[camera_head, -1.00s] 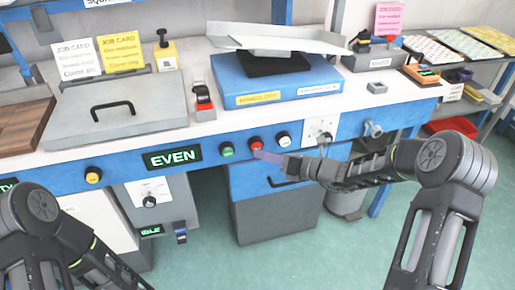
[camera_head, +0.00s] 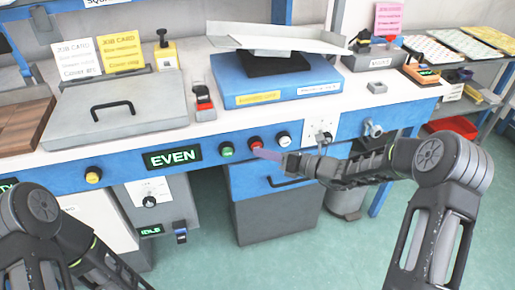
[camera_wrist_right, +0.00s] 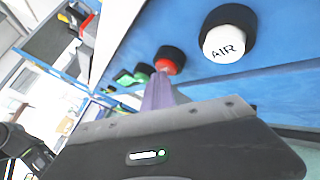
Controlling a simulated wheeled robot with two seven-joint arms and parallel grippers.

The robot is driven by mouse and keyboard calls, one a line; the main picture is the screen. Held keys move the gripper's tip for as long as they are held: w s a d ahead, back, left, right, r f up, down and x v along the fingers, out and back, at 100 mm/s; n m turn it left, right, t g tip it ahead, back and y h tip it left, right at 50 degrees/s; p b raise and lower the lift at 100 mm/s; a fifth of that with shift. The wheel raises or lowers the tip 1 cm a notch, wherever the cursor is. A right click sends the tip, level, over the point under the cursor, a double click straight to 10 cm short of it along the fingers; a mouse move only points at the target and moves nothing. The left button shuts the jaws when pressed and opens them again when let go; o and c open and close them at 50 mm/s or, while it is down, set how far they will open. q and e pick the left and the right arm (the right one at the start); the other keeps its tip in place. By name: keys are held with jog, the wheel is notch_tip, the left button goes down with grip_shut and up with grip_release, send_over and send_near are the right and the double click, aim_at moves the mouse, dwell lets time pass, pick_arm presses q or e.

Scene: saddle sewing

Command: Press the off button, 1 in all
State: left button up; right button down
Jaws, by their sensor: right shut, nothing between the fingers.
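A red button (camera_head: 256,142) in a dark collar sits on the blue front panel of the bench, between a green button and a white one. It also shows in the right wrist view (camera_wrist_right: 170,63); no label on it can be read. My right gripper (camera_head: 262,153) is shut and empty, its purplish fingers pointing at the red button from just below and to the right. In the right wrist view the fingers (camera_wrist_right: 158,92) end close to the button; I cannot tell whether they touch it. My left arm shows at the lower left, but its gripper is out of view.
A green button (camera_head: 227,149) is just left of the red one, and a white button marked AIR (camera_wrist_right: 228,40) is just right. An EVEN display (camera_head: 173,158) and a yellow button (camera_head: 93,175) are further left. A grey drawer cabinet (camera_head: 275,205) stands below.

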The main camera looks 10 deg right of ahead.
dwell(0.6)
jog(key=shift+s+p, duration=0.3)
jog(key=shift+s, duration=0.55)
jog(key=s+p, duration=0.1)
jog(key=s, duration=0.4)
jog(key=shift+d, duration=0.2)
dwell(0.6)
